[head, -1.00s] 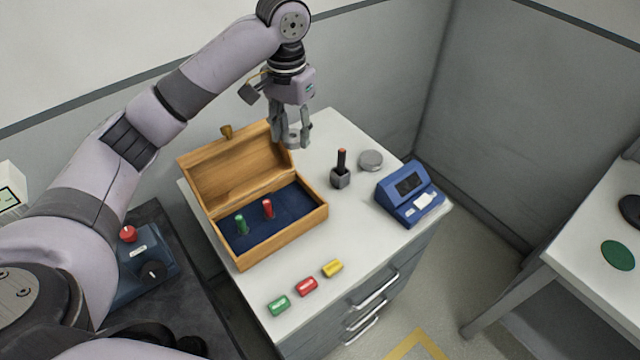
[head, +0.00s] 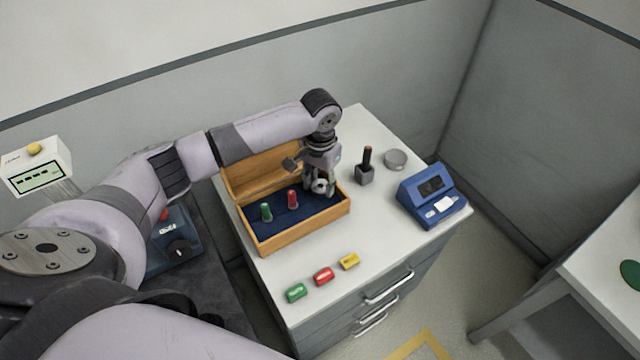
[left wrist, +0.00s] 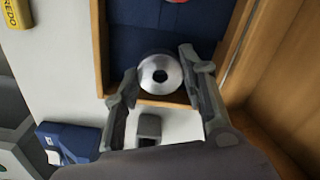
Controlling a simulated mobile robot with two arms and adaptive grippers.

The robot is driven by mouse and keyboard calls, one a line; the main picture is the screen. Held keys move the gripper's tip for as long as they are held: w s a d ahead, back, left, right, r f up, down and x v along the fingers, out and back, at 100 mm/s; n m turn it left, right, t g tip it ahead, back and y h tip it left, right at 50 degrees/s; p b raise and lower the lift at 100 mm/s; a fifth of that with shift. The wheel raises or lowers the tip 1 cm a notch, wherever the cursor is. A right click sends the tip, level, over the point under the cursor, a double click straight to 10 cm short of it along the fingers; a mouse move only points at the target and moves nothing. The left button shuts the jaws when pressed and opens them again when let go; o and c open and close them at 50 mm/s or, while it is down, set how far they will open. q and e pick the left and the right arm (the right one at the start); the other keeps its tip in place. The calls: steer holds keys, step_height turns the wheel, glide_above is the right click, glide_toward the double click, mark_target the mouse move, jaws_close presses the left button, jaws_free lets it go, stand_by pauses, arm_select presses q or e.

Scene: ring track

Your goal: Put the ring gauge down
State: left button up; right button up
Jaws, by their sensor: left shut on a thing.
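The ring gauge (left wrist: 150,68) is a shiny silver ring with a dark round hole, between my left fingertips in the left wrist view. My left gripper (head: 320,188) is shut on it, over the right end of the open wooden box (head: 302,232). The box has a dark blue lining, and a green plug (head: 266,211) and a red plug (head: 292,199) stand in it to the left of the gripper. I cannot tell whether the ring touches the lining. My right gripper is out of view.
Green (head: 295,292), red (head: 323,276) and yellow (head: 349,261) tags lie in front of the box. A grey block (head: 365,176) with a dark handle, a silver disc (head: 395,158) and a blue device (head: 432,197) stand to the right. The raised lid (head: 262,172) is behind.

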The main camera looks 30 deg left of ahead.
arm_select(q)
steer(key=shift+w+f, duration=0.1)
steer(key=shift+f, duration=0.75)
steer(key=shift+f, duration=0.15)
steer(key=o, duration=1)
steer(key=shift+r, duration=0.5)
step_height(320, 180, up, 11)
steer(key=shift+r+b, duration=0.15)
steer(key=shift+b, duration=0.7)
